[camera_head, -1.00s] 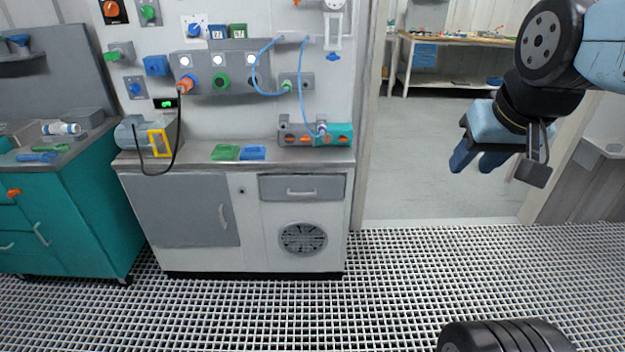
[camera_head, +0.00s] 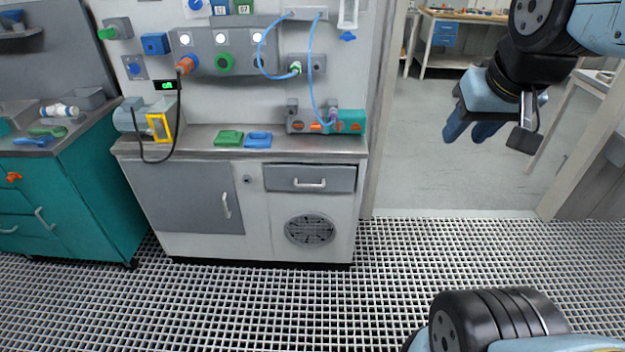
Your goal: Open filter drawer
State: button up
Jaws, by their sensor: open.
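A grey drawer (camera_head: 309,178) with a light bar handle (camera_head: 310,184) sits at the upper right of the white cabinet, above a round fan grille (camera_head: 309,229). The drawer front looks flush with the cabinet, so it appears shut. No label on it can be read. My gripper (camera_head: 468,132) hangs at the upper right of the view, in front of the doorway. It is open and empty, well to the right of the drawer and not touching anything.
A grey hinged door (camera_head: 183,197) is left of the drawer. The countertop (camera_head: 190,139) holds a green block (camera_head: 228,138), a blue block (camera_head: 258,139) and a motor-like unit. A teal cabinet (camera_head: 90,200) stands at left. The grated floor (camera_head: 230,300) ahead is clear.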

jog(key=w+a+f+n+t, duration=0.15)
jog(key=w+f+n, duration=0.4)
jog(key=w, duration=0.95)
jog(key=w+f+n+t, duration=0.3)
jog(key=w+f+n, duration=0.25)
jog(key=w, duration=1.05)
jog(key=w+a+f+n+t+y, duration=0.1)
jog(key=w+a+f+n+y, duration=0.3)
jog(key=f, duration=0.7)
jog(key=w+a+f+n+y, duration=0.2)
jog(key=w+a+f+n, duration=0.3)
jog(key=f, duration=0.6)
jog(key=s+a+f+n+y, duration=0.2)
jog(key=s+f+n+y, duration=0.1)
jog(key=f, duration=0.5)
jog(key=s+a+f+n+y, duration=0.2)
jog(key=a+f, duration=0.1)
jog(key=f, duration=0.5)
jog(key=r+x, duration=0.1)
jog(key=x, duration=1.1)
jog(key=shift+w, duration=0.4)
jog(key=shift+a+t, duration=0.1)
jog(key=shift+t, duration=0.15)
